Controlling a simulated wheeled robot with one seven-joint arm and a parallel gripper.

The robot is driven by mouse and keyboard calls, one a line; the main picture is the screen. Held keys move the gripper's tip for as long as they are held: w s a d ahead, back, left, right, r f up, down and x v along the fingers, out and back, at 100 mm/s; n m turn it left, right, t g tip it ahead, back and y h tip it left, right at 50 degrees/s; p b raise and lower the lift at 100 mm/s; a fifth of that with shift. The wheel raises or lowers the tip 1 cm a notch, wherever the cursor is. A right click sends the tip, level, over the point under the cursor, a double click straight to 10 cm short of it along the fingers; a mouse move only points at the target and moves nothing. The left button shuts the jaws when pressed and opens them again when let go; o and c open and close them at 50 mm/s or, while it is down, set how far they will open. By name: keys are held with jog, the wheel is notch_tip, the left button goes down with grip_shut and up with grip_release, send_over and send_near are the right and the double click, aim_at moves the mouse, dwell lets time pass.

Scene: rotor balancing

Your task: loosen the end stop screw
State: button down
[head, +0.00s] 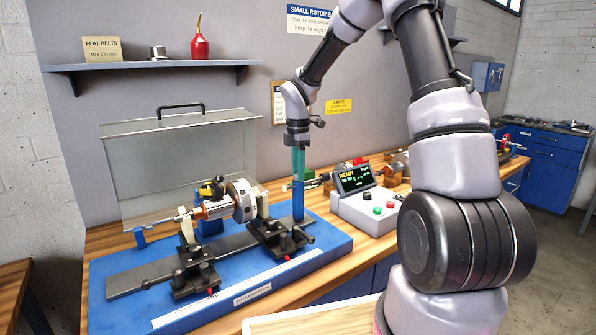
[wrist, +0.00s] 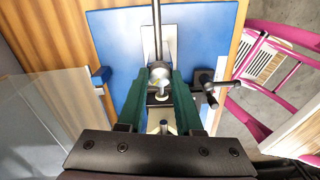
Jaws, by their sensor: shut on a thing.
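My gripper (head: 298,214) points straight down with long green fingers at the right end of the balancing stand. In the wrist view, my gripper (wrist: 162,80) has its fingers on either side of a small pale metal piece, which looks like the end stop screw (wrist: 160,72). The fingers are shut on it and partly hide it.
A black clamp handle (wrist: 210,88) stands close to the fingers. A clear cover (head: 160,150) stands behind the rotor. A control box (head: 365,205) with a lit display sits to the right. A small blue post (head: 140,237) stands at the left end.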

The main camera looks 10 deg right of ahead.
jog(key=shift+w+r, duration=0.1)
dwell(0.3)
jog(key=c, duration=0.6)
grip_release()
notch_tip(320, 180, up, 11)
jog(key=shift+f, duration=0.15)
